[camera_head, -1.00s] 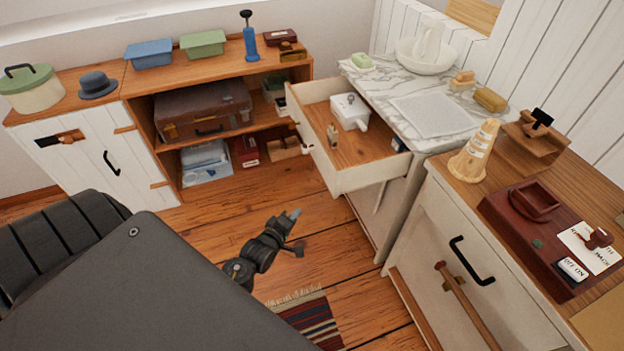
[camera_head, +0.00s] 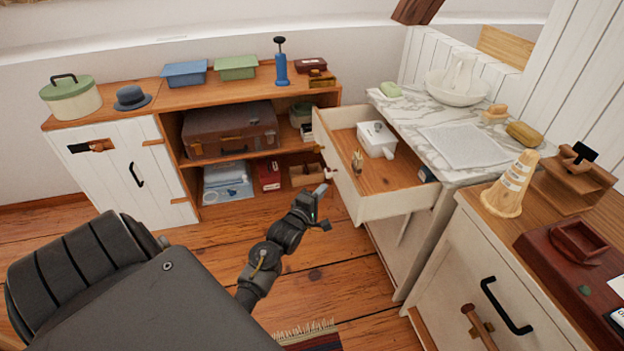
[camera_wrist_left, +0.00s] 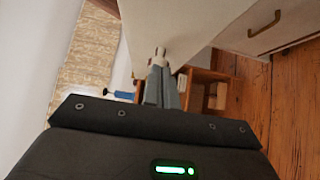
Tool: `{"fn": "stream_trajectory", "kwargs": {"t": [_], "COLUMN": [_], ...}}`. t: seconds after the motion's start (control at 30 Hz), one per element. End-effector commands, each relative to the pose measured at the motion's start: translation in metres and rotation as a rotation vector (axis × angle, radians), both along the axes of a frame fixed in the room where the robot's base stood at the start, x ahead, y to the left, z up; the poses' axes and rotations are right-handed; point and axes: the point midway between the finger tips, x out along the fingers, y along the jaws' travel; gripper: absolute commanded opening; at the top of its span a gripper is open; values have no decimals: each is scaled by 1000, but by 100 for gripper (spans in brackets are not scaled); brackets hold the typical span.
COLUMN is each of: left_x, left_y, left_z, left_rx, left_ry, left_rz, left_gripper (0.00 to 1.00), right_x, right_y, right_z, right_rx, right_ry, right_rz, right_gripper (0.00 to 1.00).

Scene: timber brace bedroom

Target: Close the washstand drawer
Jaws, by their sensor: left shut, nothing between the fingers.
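The washstand drawer (camera_head: 395,205) stands pulled out from under the marble-topped washstand (camera_head: 392,99). Its cream front faces left and carries a small pale knob (camera_head: 330,172). Inside lie a white lidded box with a handle (camera_head: 376,139) and a small tan item (camera_head: 357,161). My left gripper (camera_head: 321,189) is shut and empty, its tip close to the drawer front just below the knob. In the left wrist view the fingers (camera_wrist_left: 160,75) point at the pale drawer panel (camera_wrist_left: 195,28); I cannot tell whether they touch it. My right gripper is out of view.
A low shelf unit (camera_head: 165,115) with a suitcase (camera_head: 230,132) stands at the back left. A cabinet with a black handle (camera_head: 505,308) and a cone (camera_head: 510,185) on top is at the right. Bare floorboards (camera_head: 330,270) lie below the drawer.

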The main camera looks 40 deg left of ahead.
Motion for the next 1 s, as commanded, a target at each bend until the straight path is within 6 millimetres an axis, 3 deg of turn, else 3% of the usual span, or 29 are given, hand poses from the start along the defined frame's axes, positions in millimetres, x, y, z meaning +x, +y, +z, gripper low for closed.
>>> {"fn": "stream_trajectory", "kwargs": {"t": [0.1,0.33,1.0], "left_x": [21,41,47], "left_y": [-3,-17,-20], "left_z": [0,0,0], "left_rx": [-2,0,-1], "left_ry": [0,1,1], "left_rz": [-1,0,8], "left_gripper": [0,0,0], "right_x": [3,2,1], "right_y": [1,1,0], "right_z": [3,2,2], "right_rx": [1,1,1], "right_ry": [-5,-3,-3], "right_rz": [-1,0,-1], "right_gripper": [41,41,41]}}
